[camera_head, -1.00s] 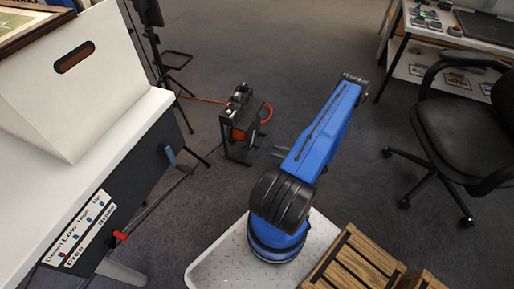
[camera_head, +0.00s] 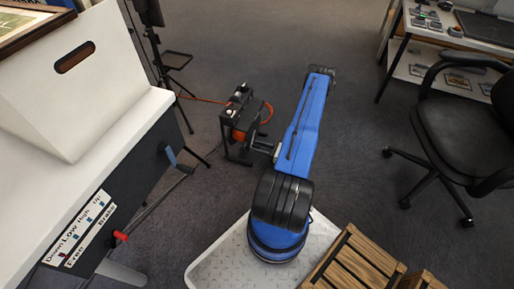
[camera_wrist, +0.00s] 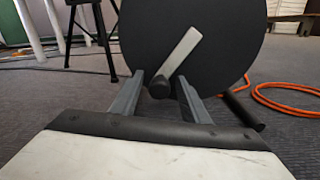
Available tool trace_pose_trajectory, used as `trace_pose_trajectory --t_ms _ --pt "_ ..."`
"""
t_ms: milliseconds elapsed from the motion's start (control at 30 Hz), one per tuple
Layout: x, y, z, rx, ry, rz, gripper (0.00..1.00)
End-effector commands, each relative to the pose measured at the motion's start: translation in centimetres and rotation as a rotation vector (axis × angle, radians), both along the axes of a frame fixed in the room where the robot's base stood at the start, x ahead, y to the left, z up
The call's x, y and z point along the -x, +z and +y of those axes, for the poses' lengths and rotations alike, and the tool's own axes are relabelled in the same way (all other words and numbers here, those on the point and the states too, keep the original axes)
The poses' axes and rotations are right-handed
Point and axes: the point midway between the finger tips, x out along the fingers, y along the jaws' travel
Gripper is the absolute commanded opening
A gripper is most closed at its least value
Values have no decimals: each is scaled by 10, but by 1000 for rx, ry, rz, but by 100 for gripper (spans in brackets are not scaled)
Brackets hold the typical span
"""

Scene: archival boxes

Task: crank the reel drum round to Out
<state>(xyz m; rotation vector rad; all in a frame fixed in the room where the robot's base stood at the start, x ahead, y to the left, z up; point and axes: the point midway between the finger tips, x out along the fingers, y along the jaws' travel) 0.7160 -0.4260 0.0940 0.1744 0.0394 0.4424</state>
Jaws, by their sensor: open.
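The reel drum (camera_head: 239,134) stands on the floor in a dark frame, with orange cable on it. In the wrist view its dark round side plate (camera_wrist: 225,60) fills the top middle. A pale crank arm (camera_wrist: 182,52) slants down-left across the plate to a black knob (camera_wrist: 158,87). My gripper (camera_wrist: 161,77) is open, its two grey fingers on either side of the knob; I cannot tell whether they touch it. In the head view my gripper (camera_head: 256,147) is close to the drum's right side. No Out mark is readable.
Orange cable (camera_wrist: 290,100) lies loose on the carpet. A black bar (camera_wrist: 243,111) sticks out low, right of my fingers. A black stand (camera_head: 172,62) is behind the reel. A white table with a lever panel (camera_head: 85,228) is left; an office chair (camera_head: 465,125) is right.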

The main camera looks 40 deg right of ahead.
Motion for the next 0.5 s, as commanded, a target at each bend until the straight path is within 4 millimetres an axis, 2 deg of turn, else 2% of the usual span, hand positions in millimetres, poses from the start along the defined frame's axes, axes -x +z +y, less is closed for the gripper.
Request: trace_pose_trajectory --t_ms 233,400,500 --pt "0 0 0 0 0 0 42" --pt "0 0 0 0 0 0 1" --pt "0 0 0 0 0 0 0"
